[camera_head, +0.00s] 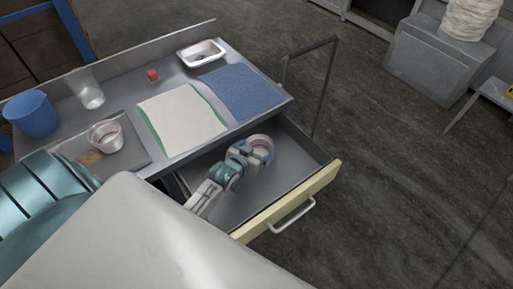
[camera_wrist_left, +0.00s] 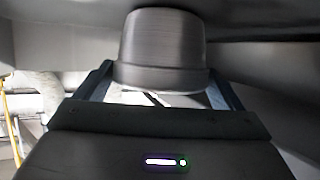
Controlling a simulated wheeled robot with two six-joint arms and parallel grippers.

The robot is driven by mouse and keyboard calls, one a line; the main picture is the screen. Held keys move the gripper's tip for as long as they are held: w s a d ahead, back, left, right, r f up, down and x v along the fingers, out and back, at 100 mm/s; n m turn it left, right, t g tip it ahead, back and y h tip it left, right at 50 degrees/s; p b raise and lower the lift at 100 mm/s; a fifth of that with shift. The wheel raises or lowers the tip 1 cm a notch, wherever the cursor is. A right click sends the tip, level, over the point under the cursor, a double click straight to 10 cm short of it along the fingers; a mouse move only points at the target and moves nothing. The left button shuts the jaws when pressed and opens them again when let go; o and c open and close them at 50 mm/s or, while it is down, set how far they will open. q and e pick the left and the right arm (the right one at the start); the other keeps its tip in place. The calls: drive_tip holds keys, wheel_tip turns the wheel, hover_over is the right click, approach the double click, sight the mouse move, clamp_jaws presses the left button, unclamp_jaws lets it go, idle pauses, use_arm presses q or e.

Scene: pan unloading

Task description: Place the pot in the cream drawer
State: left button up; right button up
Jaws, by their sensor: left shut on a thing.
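The cream drawer (camera_head: 290,202) is pulled open below the worktop, with a cream front and a metal handle. The pot (camera_head: 262,141) is a small round metal vessel inside the drawer's outline, near its back. My left gripper (camera_head: 259,153) is shut on the pot, with its fingers on either side. In the left wrist view the pot (camera_wrist_left: 162,48) shows as a grey cylinder between the two fingers (camera_wrist_left: 160,92). Whether the pot touches the drawer floor is hard to tell. My right gripper is not in view.
The drawer floor in front of the gripper is clear.

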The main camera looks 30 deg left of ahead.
use_arm(q)
drive_tip(key=o, duration=0.7)
drive_tip(key=shift+f, duration=0.15)
drive_tip(key=shift+o, duration=0.2)
drive_tip(key=shift+r, duration=0.2)
drive_tip(key=shift+s, duration=0.35)
drive_tip(key=b+v, duration=0.2)
drive_tip(key=v, duration=0.9)
drive_tip(key=shift+r, duration=0.2)
drive_tip(key=shift+s, duration=0.1)
